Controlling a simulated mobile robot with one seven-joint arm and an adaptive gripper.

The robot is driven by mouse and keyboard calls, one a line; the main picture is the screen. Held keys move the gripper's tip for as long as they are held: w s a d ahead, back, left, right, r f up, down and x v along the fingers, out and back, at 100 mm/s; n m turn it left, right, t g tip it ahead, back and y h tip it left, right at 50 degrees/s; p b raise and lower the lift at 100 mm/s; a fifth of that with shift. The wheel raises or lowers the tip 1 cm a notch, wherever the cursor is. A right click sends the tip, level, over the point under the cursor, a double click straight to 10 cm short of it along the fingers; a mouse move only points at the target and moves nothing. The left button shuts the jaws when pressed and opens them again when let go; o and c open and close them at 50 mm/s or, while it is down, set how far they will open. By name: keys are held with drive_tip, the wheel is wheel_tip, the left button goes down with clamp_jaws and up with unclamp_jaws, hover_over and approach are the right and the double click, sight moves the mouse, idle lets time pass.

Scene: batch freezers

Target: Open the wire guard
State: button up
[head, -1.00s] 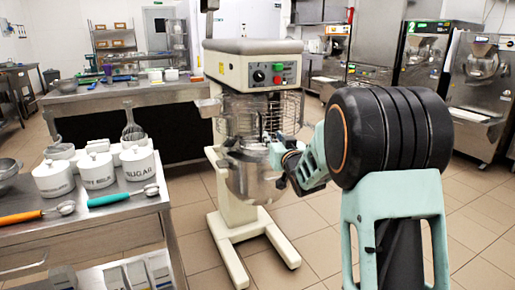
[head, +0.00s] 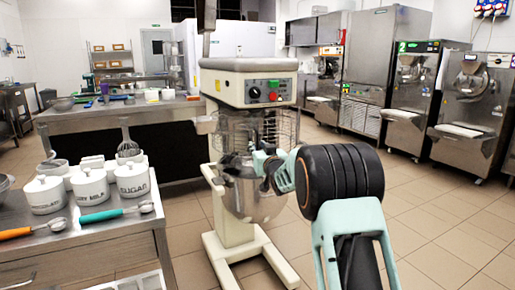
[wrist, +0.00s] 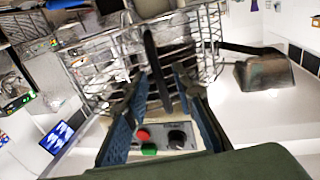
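The cream planetary mixer (head: 236,85) stands on the floor in the middle of the head view. Its wire guard (head: 284,124) is a metal cage between the mixer head and the steel bowl (head: 238,190). My gripper (head: 257,163) is at the guard's lower front, partly hidden behind my arm. In the wrist view, the guard (wrist: 205,35) fills the upper middle, with a dark bar (wrist: 154,65) in front of its wires. My gripper (wrist: 157,82) has its two fingers apart, one on each side of this bar. Whether either finger touches it is unclear.
A steel table (head: 128,240) with white jars (head: 132,179) and scoops stands at the left front. Another table (head: 150,107) is behind the mixer. Batch freezers (head: 470,110) line the right wall. The floor to the right is clear.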

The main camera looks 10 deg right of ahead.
drive_tip(key=shift+w+a, duration=0.1)
drive_tip(key=shift+w, duration=0.5)
clamp_jaws()
